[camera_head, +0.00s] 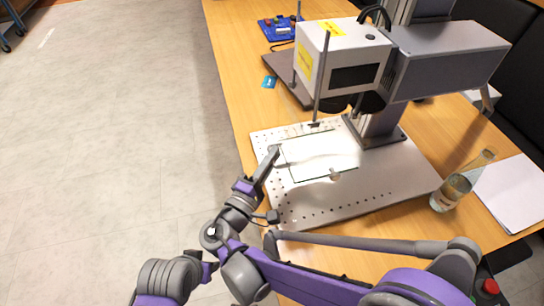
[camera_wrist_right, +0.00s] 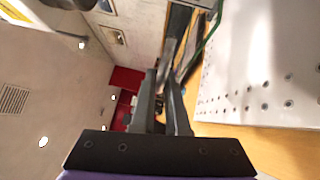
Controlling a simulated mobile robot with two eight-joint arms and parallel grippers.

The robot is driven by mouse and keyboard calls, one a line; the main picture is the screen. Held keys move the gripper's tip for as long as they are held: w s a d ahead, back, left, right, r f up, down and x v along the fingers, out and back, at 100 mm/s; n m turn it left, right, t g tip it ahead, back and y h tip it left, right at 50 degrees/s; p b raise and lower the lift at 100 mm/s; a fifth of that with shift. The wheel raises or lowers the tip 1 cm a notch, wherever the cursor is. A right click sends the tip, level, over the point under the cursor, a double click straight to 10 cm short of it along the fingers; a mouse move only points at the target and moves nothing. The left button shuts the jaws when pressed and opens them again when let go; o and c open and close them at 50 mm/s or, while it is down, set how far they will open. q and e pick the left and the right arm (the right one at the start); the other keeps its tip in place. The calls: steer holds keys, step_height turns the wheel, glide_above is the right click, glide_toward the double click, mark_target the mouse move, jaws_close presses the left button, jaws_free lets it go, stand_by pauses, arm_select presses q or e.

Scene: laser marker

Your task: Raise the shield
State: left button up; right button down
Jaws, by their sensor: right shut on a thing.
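The shield appears as a clear sheet with thin dark green edges (camera_head: 325,177), low over the perforated metal base plate of the laser marker. A green edge (camera_wrist_right: 205,42) also shows in the right wrist view, beside my fingers. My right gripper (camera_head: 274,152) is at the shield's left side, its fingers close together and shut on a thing. This seems to be the shield's edge, but the contact is hard to see. In the right wrist view the fingertips (camera_wrist_right: 178,55) are blurred against dark shapes.
The white marker head (camera_head: 340,55) overhangs the base plate (camera_head: 400,185), with a thin upright rod in front. A glass bottle (camera_head: 453,192) and white paper (camera_head: 512,192) are on the right. A dark flat device (camera_head: 285,78) lies behind. The floor left is clear.

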stand_by(0.3)
steer(key=p, duration=1.1)
glide_toward(284, 94)
steer(key=x, duration=0.5)
steer(key=shift+r, duration=0.15)
steer(key=c, duration=0.9)
jaws_free()
steer(key=shift+s, duration=0.1)
